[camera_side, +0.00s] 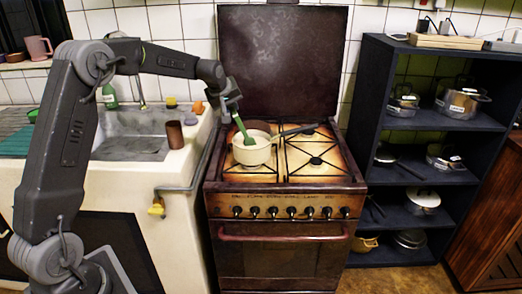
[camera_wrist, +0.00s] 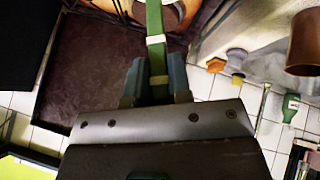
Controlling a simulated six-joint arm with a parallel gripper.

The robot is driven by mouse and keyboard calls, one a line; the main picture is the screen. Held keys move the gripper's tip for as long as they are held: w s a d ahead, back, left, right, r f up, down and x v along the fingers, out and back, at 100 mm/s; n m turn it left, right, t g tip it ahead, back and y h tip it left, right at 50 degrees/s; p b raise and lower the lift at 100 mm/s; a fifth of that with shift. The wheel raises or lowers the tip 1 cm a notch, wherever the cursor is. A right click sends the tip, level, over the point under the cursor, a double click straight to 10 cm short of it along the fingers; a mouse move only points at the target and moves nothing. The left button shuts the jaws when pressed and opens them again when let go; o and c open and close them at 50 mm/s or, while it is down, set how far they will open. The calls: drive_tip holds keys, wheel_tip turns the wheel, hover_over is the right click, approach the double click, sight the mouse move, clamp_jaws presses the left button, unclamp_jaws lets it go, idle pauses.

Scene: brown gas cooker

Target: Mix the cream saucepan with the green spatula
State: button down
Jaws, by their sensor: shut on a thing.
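The cream saucepan (camera_side: 254,155) stands on the left front part of the cooker top (camera_side: 295,170), its dark handle pointing right. My gripper (camera_side: 231,104) is above and slightly left of the pan, shut on the green spatula (camera_side: 241,125). The spatula slants down, and its lower end is at the pan's open mouth; I cannot tell whether it touches the inside. In the wrist view my gripper (camera_wrist: 155,82) has the spatula's green shaft (camera_wrist: 155,35) between its fingers. A pale, brown-filled round shape, probably the pan, shows partly behind the shaft at the top edge.
The cooker's dark raised lid (camera_side: 283,60) stands behind the burners. A sink (camera_side: 135,130) with a brown cup (camera_side: 175,135) on its edge is to the left. A dark shelf (camera_side: 430,145) with several pots is to the right. The right side of the cooker top is mostly free.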

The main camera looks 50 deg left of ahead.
drive_tip(key=shift+r, duration=0.1)
wheel_tip(320, 180, up, 7)
drive_tip(key=s, duration=0.3)
drive_tip(key=shift+a, duration=0.4)
idle(0.8)
drive_tip(key=shift+r, duration=2.5)
